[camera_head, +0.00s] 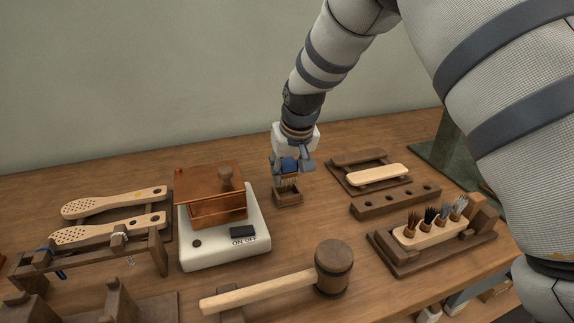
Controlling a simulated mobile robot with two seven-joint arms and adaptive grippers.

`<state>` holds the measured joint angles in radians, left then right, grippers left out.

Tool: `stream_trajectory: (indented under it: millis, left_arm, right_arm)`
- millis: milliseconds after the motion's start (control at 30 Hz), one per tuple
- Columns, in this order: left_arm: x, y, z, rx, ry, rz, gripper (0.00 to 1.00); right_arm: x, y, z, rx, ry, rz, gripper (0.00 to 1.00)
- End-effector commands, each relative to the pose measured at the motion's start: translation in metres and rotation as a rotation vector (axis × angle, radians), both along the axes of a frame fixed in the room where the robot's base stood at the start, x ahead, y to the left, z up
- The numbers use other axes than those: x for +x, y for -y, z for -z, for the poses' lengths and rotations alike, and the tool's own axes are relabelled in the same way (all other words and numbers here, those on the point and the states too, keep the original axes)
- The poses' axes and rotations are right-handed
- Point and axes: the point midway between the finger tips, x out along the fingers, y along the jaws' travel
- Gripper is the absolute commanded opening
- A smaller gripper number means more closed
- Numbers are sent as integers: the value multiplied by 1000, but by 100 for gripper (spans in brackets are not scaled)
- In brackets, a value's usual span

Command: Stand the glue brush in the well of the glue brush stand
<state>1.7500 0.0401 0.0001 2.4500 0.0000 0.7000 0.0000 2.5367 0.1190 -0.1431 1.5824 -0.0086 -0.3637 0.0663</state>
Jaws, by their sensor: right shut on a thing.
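My right gripper (291,163) reaches down from the upper right to the middle of the bench. Most of the brush's handle is hidden by the gripper. The glue brush stand (288,198) is a small dark wooden block with a well, directly below the brush. The bristle ends are at or inside the well's opening; I cannot tell how deep, or whether they touch. My left gripper is not in view.
A white device (255,250) bearing a copper box (222,206) stands just left of the stand. A mallet (332,268) lies in front. A holed wooden block (394,201) and a rack with bristle tufts (434,251) are at right. Perforated brush bodies (110,228) lie at left.

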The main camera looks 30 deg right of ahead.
Motion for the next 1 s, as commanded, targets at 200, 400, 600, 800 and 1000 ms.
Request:
stream_trajectory:
  millis: [200, 400, 600, 800, 1000]
  left_arm:
    - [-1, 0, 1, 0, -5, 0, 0]
    - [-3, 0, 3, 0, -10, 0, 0]
    - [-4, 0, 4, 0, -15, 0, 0]
    - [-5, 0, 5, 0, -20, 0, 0]
    - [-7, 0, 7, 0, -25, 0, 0]
  right_arm:
    - [0, 0, 9, 0, -2, 0, 7]
    - [0, 0, 17, 0, -1, 0, 7]
    - [0, 0, 25, 0, -2, 0, 7]
    - [0, 0, 33, 0, -2, 0, 7]
    - [-1, 0, 41, 1, -5, 0, 7]
